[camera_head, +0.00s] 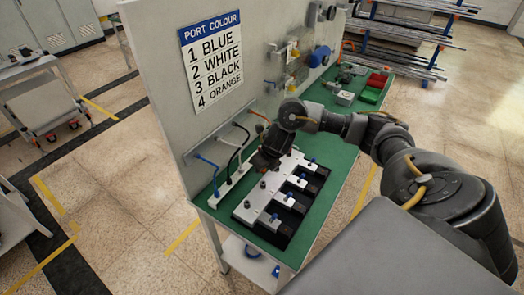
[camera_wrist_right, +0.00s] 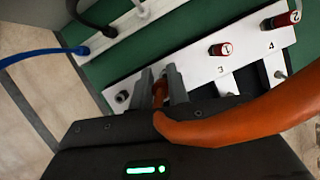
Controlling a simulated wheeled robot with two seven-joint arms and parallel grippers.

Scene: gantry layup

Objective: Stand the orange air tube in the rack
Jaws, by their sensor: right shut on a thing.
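The orange air tube (camera_wrist_right: 235,125) is in my right gripper (camera_wrist_right: 160,88); its end is between the two fingers and its body curves away to the right in the wrist view. In the head view my right gripper (camera_head: 265,162) is over the far end of the white strip rack (camera_head: 237,178), beside the white-topped valve block (camera_head: 262,195). A blue tube (camera_head: 208,163) and a black tube (camera_head: 237,148) run down to the rack. The gripper hides part of the rack. My left gripper is not in view.
The upright panel (camera_head: 165,100) with the port colour sign (camera_head: 211,57) stands close behind the rack. The valve block has several blue fittings.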

